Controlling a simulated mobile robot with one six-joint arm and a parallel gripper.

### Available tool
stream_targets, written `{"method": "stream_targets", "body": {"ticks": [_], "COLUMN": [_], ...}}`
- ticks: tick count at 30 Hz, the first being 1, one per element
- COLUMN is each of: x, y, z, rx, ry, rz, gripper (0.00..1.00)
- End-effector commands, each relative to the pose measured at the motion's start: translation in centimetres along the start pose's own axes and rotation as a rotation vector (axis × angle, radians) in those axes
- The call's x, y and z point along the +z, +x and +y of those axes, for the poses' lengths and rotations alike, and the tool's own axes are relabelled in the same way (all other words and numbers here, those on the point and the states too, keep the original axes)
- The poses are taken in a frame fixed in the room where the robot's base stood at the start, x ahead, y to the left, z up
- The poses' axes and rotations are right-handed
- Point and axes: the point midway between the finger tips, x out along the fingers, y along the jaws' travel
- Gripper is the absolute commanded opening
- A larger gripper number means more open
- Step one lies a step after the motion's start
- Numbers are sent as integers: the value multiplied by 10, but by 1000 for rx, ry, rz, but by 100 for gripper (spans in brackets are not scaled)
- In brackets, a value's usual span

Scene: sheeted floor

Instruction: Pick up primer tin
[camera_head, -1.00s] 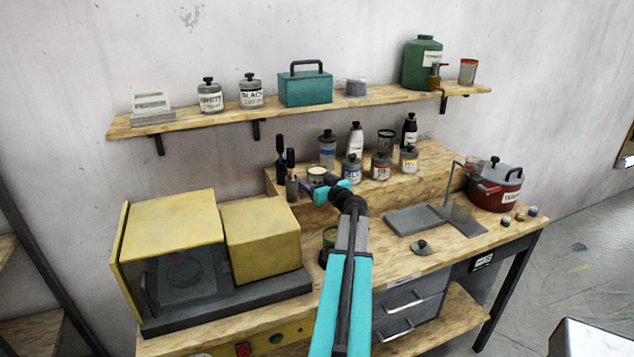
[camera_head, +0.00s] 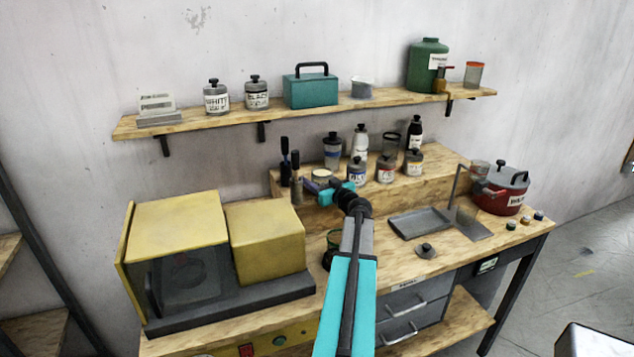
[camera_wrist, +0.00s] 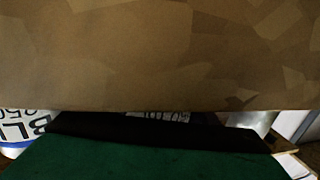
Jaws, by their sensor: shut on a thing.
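A small tin with a pale cream top (camera_head: 322,174), which I take for the primer tin, is at the left part of the raised wooden step. My gripper (camera_head: 322,186) is at its near side and shut on it. I cannot tell whether the tin's base touches the step. In the wrist view a dark green surface (camera_wrist: 150,160) with a black edge fills the bottom, very close; I cannot tell whether it is the tin. The lower part of the tin is hidden by my gripper in the head view.
Dark-handled brushes (camera_head: 290,165) stand just left. A blue-labelled jar (camera_head: 356,172) stands just right, with several jars and bottles beyond. The wall shelf (camera_head: 210,119) runs above. A yellow oven-like machine (camera_head: 180,230) is at the lower left. A grey tray (camera_head: 420,224) lies at the right.

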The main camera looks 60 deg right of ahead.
Motion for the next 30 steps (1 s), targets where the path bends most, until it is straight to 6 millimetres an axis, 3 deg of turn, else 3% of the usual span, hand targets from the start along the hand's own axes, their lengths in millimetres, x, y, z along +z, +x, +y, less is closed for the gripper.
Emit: {"method": "stream_targets", "body": {"ticks": [2, 8, 26, 30], "x": [-1, -6, -68, -68], "y": [-1, -5, -7, -23], "z": [0, -1, 0, -4], "rx": [1, 1, 0, 2], "ry": [-1, -1, -2, -1], "rz": [1, 2, 2, 1], "gripper": [16, 15, 15, 15]}}
